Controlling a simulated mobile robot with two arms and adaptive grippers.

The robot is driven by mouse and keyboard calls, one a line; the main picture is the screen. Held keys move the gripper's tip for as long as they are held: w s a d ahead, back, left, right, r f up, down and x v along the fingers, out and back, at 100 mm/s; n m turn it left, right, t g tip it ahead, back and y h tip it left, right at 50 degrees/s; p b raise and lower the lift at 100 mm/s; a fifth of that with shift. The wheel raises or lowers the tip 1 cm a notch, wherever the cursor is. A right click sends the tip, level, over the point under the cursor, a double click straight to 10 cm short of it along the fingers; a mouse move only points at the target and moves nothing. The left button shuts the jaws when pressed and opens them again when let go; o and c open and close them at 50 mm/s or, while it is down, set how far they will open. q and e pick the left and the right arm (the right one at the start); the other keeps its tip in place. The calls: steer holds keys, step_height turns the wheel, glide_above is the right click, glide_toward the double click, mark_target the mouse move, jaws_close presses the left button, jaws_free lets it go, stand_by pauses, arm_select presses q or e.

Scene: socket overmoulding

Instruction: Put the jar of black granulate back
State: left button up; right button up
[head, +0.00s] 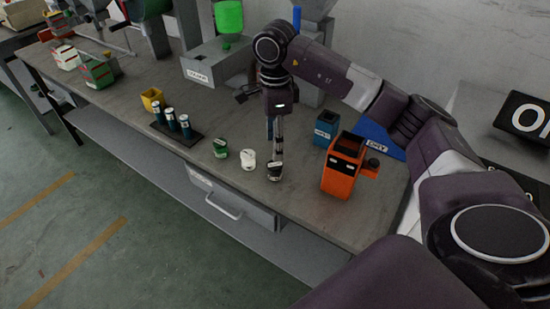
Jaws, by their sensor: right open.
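A small jar of black granulate (274,173) with a pale label stands on the grey workbench (205,178), near its front edge. It is at the right end of a short row with a white jar (248,160) and a green jar (220,148). My right gripper (278,158) points down at the black jar, its fingers open and reaching close to the jar's top. Whether a finger touches the jar cannot be told. The left gripper is not in view.
An orange container (342,173) and a blue box (325,128) stand to the right. A dark rack with several dark cylinders (170,119) and a yellow bin (152,99) are to the left. Machines line the back. Bench around the jars is clear.

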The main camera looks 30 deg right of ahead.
steer(key=shift+r, duration=1.65)
